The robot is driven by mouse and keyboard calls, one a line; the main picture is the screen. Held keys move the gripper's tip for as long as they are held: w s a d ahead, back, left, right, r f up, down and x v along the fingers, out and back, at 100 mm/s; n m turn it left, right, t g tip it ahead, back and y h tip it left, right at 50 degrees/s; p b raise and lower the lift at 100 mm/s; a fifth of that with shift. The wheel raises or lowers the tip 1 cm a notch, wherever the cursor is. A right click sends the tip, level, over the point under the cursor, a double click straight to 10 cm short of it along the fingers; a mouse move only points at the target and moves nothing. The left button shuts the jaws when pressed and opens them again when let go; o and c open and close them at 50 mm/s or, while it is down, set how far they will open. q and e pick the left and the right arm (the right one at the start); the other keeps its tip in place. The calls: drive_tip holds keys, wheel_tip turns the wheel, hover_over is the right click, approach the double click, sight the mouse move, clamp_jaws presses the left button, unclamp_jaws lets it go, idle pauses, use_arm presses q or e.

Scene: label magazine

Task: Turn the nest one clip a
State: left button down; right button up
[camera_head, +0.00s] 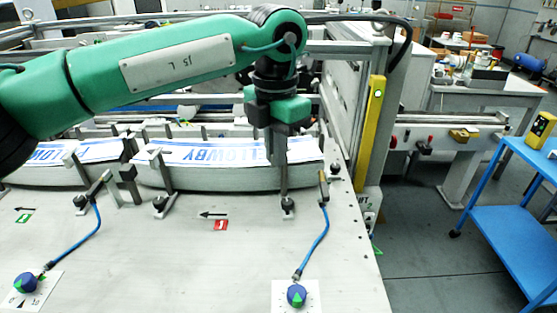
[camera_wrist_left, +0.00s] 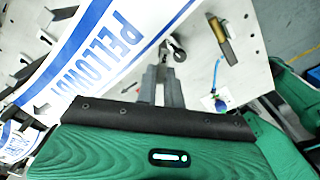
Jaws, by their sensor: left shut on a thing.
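My left gripper (camera_head: 284,190) reaches down at the front edge of the right label stack (camera_head: 215,178). Its fingers are shut on a clip (camera_head: 288,207) with a dark round foot on the plate. In the left wrist view the fingers (camera_wrist_left: 162,72) point at this clip (camera_wrist_left: 178,50), beside the printed labels (camera_wrist_left: 110,45); the fingers hide part of the grip. Another clip (camera_head: 160,202) stands upright at the left end of the same stack. A further clip (camera_head: 80,202) stands by the left stack (camera_head: 45,174). My right gripper is not in view.
A slim post (camera_head: 324,188) with a blue hose (camera_head: 320,238) stands right of the gripped clip. The hose runs to a blue dial (camera_head: 297,296). Red (camera_head: 221,225) and green (camera_head: 24,217) markers lie on the plate. The front plate between the dials is clear.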

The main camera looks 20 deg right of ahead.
use_arm(q)
drive_tip(key=shift+w+a+m+b, duration=0.1)
drive_tip(key=shift+w+m+b, duration=0.1)
drive_tip(key=shift+m, duration=0.95)
drive_tip(key=shift+w+d+m+b, duration=0.1)
drive_tip(key=shift+w+m+b, duration=0.15)
drive_tip(key=shift+m, duration=0.95)
drive_tip(key=shift+w+a+m+b, duration=0.1)
drive_tip(key=shift+w+m+b, duration=0.1)
drive_tip(key=shift+m, duration=0.95)
drive_tip(key=shift+r, duration=0.1)
drive_tip(key=c, duration=1.5)
unclamp_jaws()
drive_tip(key=shift+r+b, duration=0.95)
drive_tip(key=shift+r, duration=5.9)
